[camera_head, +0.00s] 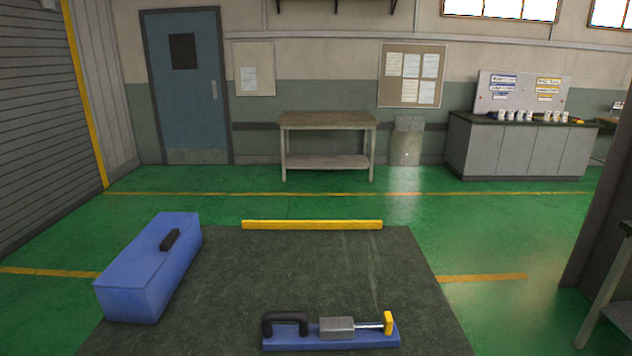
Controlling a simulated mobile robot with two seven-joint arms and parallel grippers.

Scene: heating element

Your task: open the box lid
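A long blue box (145,286) stands at the left edge of the dark table, running from front left to back right. Its blue lid (146,257) lies shut on top. A black handle (170,240) sits on the lid, toward the right side. Neither of my grippers shows in the head view.
The dark table (300,275) is mostly bare in the middle. A blue-based tool (331,334) with a black handle, grey block and yellow end lies at its front. A yellow bar (312,225) lies along the far edge.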

